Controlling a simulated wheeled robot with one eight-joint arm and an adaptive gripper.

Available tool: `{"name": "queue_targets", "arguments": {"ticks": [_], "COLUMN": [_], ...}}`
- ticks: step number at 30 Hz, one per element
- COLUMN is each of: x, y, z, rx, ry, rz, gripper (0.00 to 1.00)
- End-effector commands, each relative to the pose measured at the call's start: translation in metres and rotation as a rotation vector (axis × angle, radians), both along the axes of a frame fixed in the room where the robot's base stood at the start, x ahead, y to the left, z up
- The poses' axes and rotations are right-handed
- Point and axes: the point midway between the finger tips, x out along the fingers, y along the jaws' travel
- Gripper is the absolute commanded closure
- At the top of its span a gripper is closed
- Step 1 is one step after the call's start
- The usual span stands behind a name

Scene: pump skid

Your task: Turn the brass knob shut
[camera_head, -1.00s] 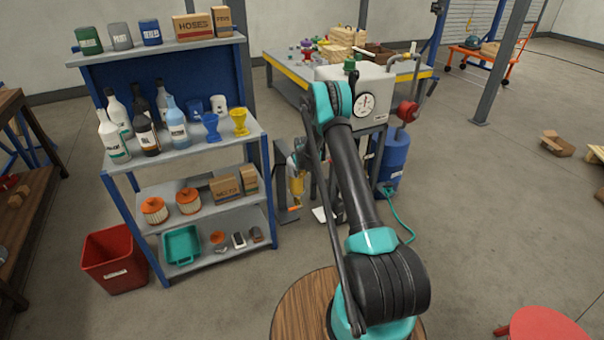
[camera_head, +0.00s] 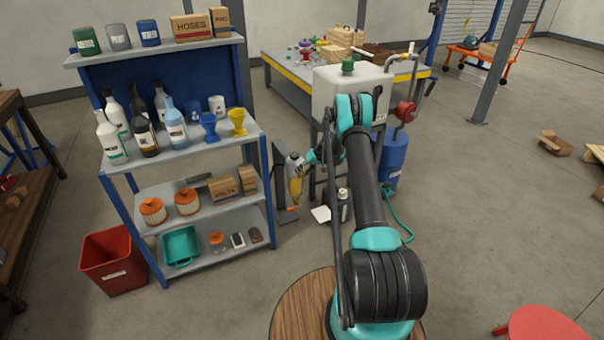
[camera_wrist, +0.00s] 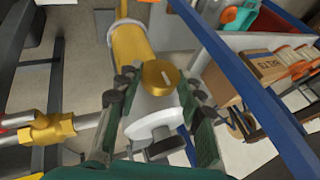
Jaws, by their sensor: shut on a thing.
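The round brass knob (camera_wrist: 160,77) sits in the middle of the wrist view, with a pale line marked on its face. My gripper (camera_wrist: 157,82) has its dark green fingers on both sides of the knob and is shut on it. Below the knob is a grey-white rounded body (camera_wrist: 155,112). A brass-coloured cylinder (camera_wrist: 133,45) lies behind it. In the head view, my gripper (camera_head: 311,159) is at the pipework beside the shelf, where the brass cylinder (camera_head: 295,188) shows below. The knob cannot be made out there.
A blue shelf post (camera_wrist: 245,80) runs close by on the right of the wrist view. A brass pipe fitting (camera_wrist: 48,128) is at the left. The blue shelf (camera_head: 205,148) with bottles and a white tank (camera_head: 335,92) stand either side of the pipework. A blue drum (camera_head: 395,158) stands behind my arm.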

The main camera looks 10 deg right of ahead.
Motion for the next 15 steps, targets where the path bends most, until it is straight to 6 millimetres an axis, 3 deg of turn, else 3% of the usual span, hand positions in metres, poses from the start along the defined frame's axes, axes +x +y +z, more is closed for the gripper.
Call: {"name": "queue_targets", "arguments": {"ticks": [15], "x": [0.0007], "y": [-0.0009], "z": [-0.0004], "rx": [0.053], "ry": [0.017], "rz": [-0.001], "gripper": [0.91]}}
